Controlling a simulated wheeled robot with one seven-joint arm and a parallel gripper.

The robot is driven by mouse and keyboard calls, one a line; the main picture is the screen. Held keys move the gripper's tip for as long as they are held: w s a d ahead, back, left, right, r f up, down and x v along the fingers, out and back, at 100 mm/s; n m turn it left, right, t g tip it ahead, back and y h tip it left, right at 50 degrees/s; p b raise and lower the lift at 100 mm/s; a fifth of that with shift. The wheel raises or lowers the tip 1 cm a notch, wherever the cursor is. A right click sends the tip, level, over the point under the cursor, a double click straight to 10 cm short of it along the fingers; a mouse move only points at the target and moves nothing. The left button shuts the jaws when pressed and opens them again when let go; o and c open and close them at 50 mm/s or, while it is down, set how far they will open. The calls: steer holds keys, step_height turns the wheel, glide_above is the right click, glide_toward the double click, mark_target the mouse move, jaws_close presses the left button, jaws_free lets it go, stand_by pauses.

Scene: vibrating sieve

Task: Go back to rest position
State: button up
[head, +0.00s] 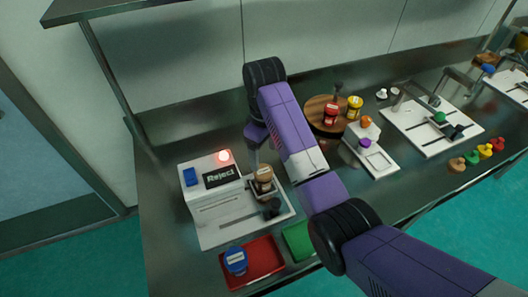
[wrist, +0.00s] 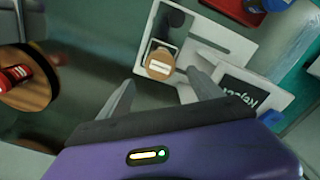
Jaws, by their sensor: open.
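My gripper (wrist: 163,92) is open, with its two grey fingers spread and nothing between them. In the wrist view it is above the white sieve machine (wrist: 232,42). A jar with a tan lid (wrist: 160,66) stands on the machine, beyond the fingertips and apart from them. The tan-lidded jar (head: 263,178) also shows there.
A red tray (head: 265,270) holds a blue-lidded jar (head: 235,260), beside a green tray (head: 298,241). A round wooden board (head: 318,121) with red and yellow jars and a white scale (head: 380,165) stand right of my arm. A shelf (head: 130,8) overhangs the back left.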

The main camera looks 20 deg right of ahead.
steer(key=shift+w, duration=0.25)
steer(key=w+a+r+m+t, duration=0.1)
steer(key=w+r+m+t, duration=0.2)
steer(key=w+t, duration=0.65)
steer(key=s+r+m+t+b, duration=0.1)
steer(key=s+t, duration=0.4)
steer(key=s, duration=4.8)
steer(key=d+r+m, duration=0.1)
steer(key=m, duration=0.1)
steer(key=shift+s+r+m, duration=0.2)
steer(key=shift+s+m, duration=0.05)
steer(key=shift+m, duration=0.15)
